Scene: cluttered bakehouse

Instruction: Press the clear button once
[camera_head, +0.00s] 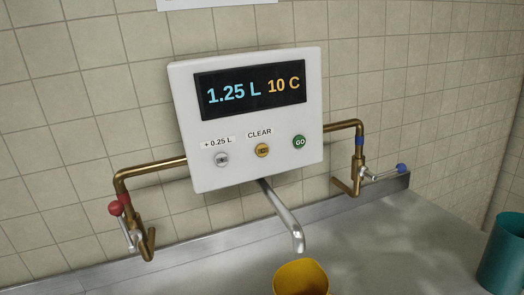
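The clear button (262,150) is a round yellow-orange button under the printed word CLEAR. It sits in the lower middle of a white control box (184,120) on the tiled wall. A grey button (221,159) labelled + 0.25 L is to its left, and a green GO button (299,142) is to its right. The dark display (250,94) above reads 1.25 L in blue and 10 C in orange. My gripper is not in view.
A metal spout (285,213) comes out below the box over a yellow container (301,278). Brass pipes with a red-knobbed tap (117,208) and a blue-knobbed tap (400,169) flank the box. A teal container (502,256) stands at the right on the steel counter (400,235).

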